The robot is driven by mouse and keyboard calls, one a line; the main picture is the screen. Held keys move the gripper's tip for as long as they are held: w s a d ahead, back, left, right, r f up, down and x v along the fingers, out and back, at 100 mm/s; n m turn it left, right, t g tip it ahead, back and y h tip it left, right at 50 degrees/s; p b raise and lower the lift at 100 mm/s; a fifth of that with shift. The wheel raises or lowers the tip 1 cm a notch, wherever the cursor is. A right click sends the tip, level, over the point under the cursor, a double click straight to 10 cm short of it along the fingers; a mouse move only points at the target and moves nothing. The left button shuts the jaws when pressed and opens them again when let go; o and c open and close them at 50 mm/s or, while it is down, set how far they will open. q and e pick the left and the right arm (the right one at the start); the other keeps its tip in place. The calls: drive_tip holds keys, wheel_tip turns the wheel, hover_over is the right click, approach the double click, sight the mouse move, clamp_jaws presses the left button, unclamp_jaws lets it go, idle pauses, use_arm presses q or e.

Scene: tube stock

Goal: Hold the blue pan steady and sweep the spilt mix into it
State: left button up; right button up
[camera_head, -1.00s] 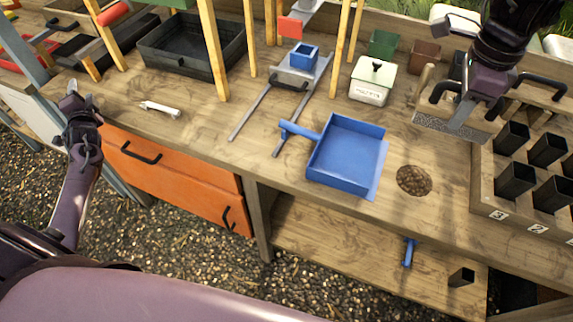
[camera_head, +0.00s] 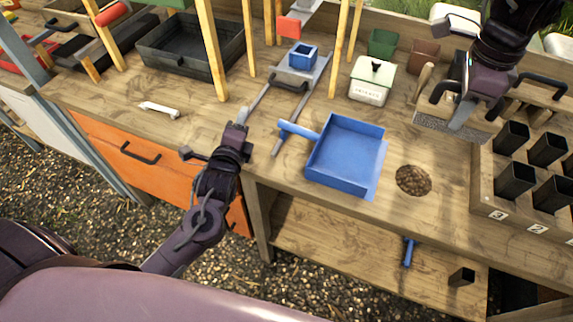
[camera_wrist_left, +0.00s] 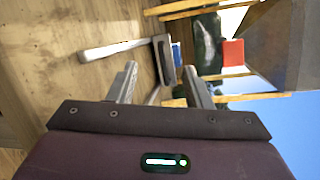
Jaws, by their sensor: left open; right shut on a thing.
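The blue pan (camera_head: 345,155) lies on the bench top, its handle (camera_head: 298,131) pointing left. The spilt mix (camera_head: 413,180) is a round brown patch just right of the pan, apart from it. My left gripper (camera_head: 215,136) is open and empty at the bench's front edge, left of the pan handle and not touching it. Its two spread fingers also show in the left wrist view (camera_wrist_left: 160,85). My right gripper (camera_head: 468,108) is shut on a brush, whose grey speckled strip (camera_head: 435,127) is above and right of the mix; its grip is partly hidden.
A metal rail frame with a small blue pot (camera_head: 303,56) lies behind the pan. A labelled cream box (camera_head: 371,80) stands behind. A rack of black pots (camera_head: 515,180) is at right. A white wrench-like tool (camera_head: 160,109) lies left. Wooden posts rise at the back.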

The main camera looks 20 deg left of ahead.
use_arm(q)
drive_tip(key=s+d, duration=0.1)
drive_tip(key=d, duration=0.1)
drive_tip(key=s+d+h, duration=0.1)
drive_tip(key=s+d, duration=0.1)
drive_tip(key=d, duration=0.1)
drive_tip(key=s+d+h, duration=0.1)
drive_tip(key=d, duration=0.1)
drive_tip(key=shift+s+d+r+m, duration=0.25)
drive_tip(key=shift+d+r+m, duration=0.05)
drive_tip(key=shift+d, duration=0.05)
drive_tip(key=h, duration=0.1)
approach(294, 132)
drive_tip(key=w, duration=0.3)
drive_tip(key=w+f, duration=0.1)
drive_tip(key=w, duration=0.4)
drive_tip(key=shift+w+f, duration=0.2)
drive_tip(key=shift+w, duration=0.2)
drive_tip(key=shift+a, duration=0.1)
clamp_jaws()
